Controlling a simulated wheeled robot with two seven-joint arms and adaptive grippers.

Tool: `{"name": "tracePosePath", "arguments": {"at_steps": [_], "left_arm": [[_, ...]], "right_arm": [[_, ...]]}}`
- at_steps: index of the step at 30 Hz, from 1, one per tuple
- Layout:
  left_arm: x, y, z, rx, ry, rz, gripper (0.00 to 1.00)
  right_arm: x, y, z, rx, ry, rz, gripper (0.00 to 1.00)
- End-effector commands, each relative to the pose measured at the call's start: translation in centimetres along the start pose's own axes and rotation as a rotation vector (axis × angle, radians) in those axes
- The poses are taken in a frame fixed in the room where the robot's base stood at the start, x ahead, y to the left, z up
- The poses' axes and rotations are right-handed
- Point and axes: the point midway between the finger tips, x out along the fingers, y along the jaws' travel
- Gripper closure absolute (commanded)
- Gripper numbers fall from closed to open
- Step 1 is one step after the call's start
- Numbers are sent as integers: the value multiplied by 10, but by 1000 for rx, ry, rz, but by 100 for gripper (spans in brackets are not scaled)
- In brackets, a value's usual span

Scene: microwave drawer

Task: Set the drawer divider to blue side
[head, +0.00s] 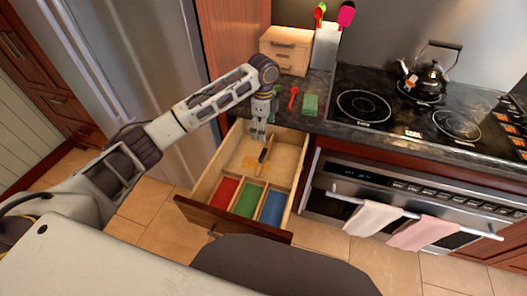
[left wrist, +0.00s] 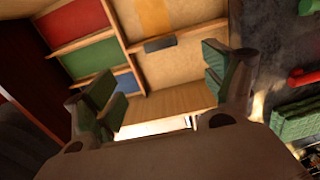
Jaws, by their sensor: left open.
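The open wooden drawer (head: 203,188) has red (head: 222,192), green (head: 248,201) and blue (head: 272,208) sections at its front. Behind them, a thin wooden divider with a dark grip (head: 262,156) stands in the larger bare-wood section, near its middle. An orange patch (head: 249,161) lies on the floor just left of it. In the left wrist view the grey grip (left wrist: 160,45) shows ahead of the fingers. My left gripper (head: 260,132) is open over the drawer's rear, pointing down; its fingers (left wrist: 160,76) straddle empty space, apart from the grip. My right gripper is not in view.
A dark counter (head: 320,112) behind the drawer holds a green sponge (head: 310,104), a red spoon (head: 293,97), a small wooden box (head: 287,47) and a utensil holder (head: 326,45). The stove and towel-hung oven (head: 400,200) stand to the right.

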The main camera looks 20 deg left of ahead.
Motion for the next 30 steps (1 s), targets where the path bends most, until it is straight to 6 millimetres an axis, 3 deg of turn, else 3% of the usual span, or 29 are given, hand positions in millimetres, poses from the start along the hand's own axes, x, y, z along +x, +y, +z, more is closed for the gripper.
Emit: {"name": "tracePosePath", "arguments": {"at_steps": [11,21,30], "left_arm": [[12,0,0,-1,0,1,16],[53,0,1,-1,-1,2,16],[92,0,0,-2,0,1,16]], "right_arm": [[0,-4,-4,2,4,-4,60],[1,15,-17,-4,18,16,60],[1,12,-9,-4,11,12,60]]}}
